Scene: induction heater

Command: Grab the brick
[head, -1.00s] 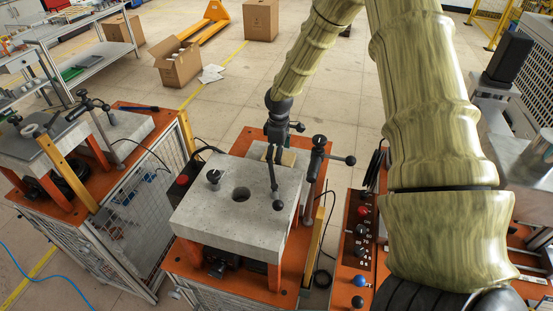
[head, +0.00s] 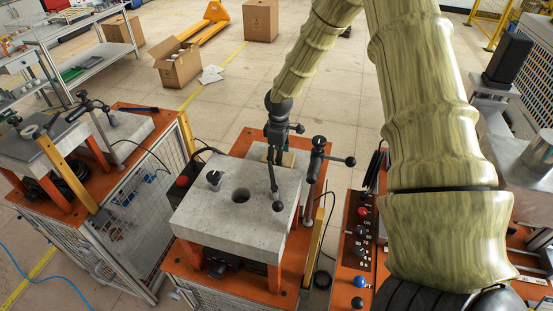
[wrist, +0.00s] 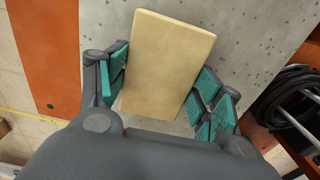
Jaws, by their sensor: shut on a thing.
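The brick (wrist: 166,62) is a tan, flat rectangular block. In the wrist view it sits between the teal-padded fingers of my gripper (wrist: 166,92), slightly tilted in the picture. My gripper is shut on it, with pads at its left and right sides. In the head view my gripper (head: 277,150) points down at the far edge of the grey slab, and only a small tan part of the brick (head: 288,160) shows behind it. Whether the brick touches the slab below cannot be told.
The grey slab (head: 205,225) with a round hole stands on an orange-topped heater bench (head: 185,262). A black lever post (head: 316,165) stands close right of my gripper. A red button (head: 182,181) is at left. A similar station (head: 130,128) stands further left.

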